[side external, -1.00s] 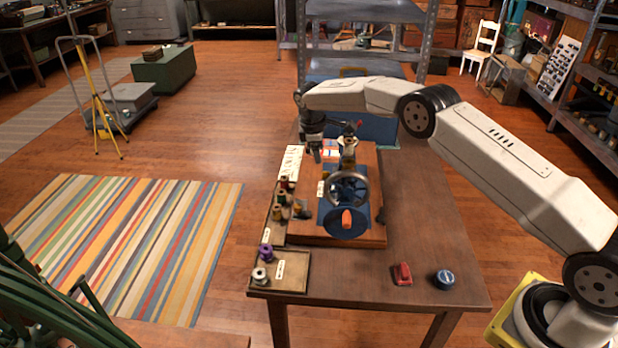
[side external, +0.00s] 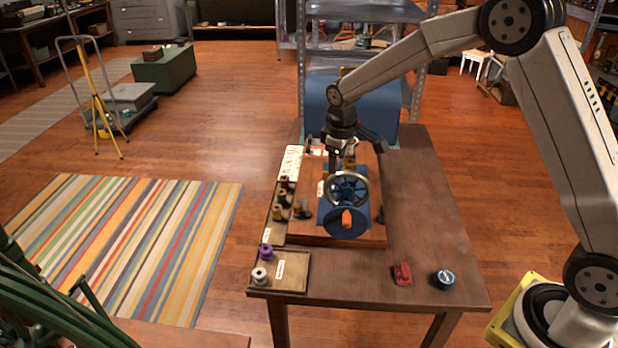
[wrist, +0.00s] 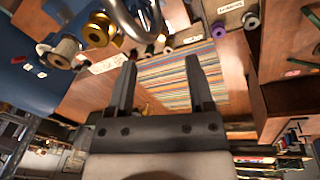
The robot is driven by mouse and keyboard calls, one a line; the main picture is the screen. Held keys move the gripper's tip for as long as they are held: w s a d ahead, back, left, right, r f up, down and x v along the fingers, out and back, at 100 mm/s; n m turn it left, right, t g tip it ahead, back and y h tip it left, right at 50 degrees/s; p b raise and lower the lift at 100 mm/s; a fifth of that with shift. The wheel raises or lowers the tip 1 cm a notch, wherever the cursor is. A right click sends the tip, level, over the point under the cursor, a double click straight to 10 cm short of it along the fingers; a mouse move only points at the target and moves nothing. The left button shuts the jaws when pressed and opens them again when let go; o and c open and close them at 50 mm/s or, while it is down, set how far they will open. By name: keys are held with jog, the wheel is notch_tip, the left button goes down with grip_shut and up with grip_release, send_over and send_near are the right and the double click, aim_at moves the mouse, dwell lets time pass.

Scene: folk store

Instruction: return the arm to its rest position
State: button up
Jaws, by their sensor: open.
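My gripper (side external: 337,158) hangs over the back part of the blue machine (side external: 345,222) on the table, in the side external view. Its fingers are partly lost against the machine's parts there. In the wrist view my gripper (wrist: 160,63) shows two dark fingers spread apart with nothing between them. The striped rug (wrist: 182,80) shows through the gap.
The machine with its handwheel (side external: 345,188) stands on a wooden board. Spool trays (side external: 296,283) lie along the table's left side. A red object (side external: 402,274) and a blue round tin (side external: 444,280) sit at the front right.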

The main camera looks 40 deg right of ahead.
jog(key=s+a+m, duration=0.1)
jog(key=s+m, duration=0.1)
jog(key=s, duration=1)
jog(key=s+a+m+t+y, duration=0.1)
jog(key=s+a+m, duration=0.1)
jog(key=s, duration=0.9)
jog(key=shift+s+a+f+m, duration=0.2)
jog(key=shift+s+f+m, duration=0.05)
jog(key=shift+s+m, duration=0.15)
